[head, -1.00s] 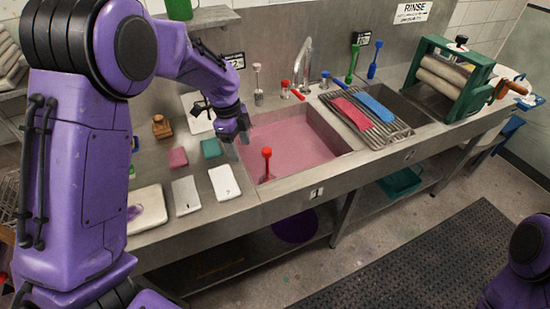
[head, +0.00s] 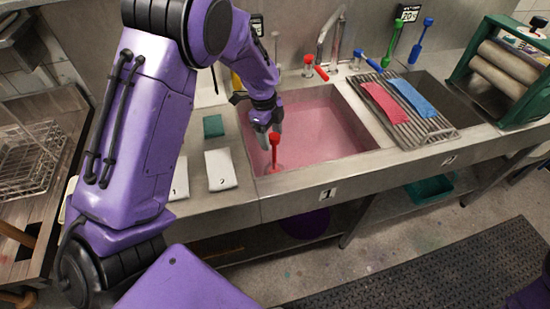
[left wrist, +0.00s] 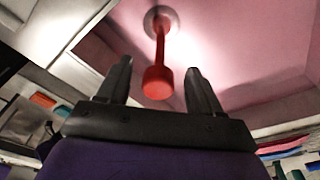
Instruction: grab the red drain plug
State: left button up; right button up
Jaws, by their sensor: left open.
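The red drain plug (head: 275,154) stands upright near the front left corner of the pink-filled left sink (head: 335,122). Its stem rises to a thick red knob. My left gripper (head: 269,134) is right at the knob in the head view, pointing down, with its fingers apart. In the left wrist view the plug (left wrist: 158,80) shows knob toward me, with its round base (left wrist: 160,18) beyond. The knob appears between the two open fingertips (left wrist: 158,72), with no clear contact. My right gripper is out of view.
White cards numbered 1 and 2 (head: 221,170) and a green block (head: 213,126) lie left of the sink. A rack (head: 420,128) with pink and blue cloths stands right of it. Red-handled taps (head: 318,70) are behind.

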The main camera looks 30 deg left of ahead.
aim_at(274, 158)
pick_arm(q)
jog(key=f+p, duration=0.1)
jog(key=f, duration=0.1)
jog(key=d+f+p, duration=0.1)
jog(key=f, duration=0.2)
jog(key=shift+d+f, duration=0.1)
grip_shut()
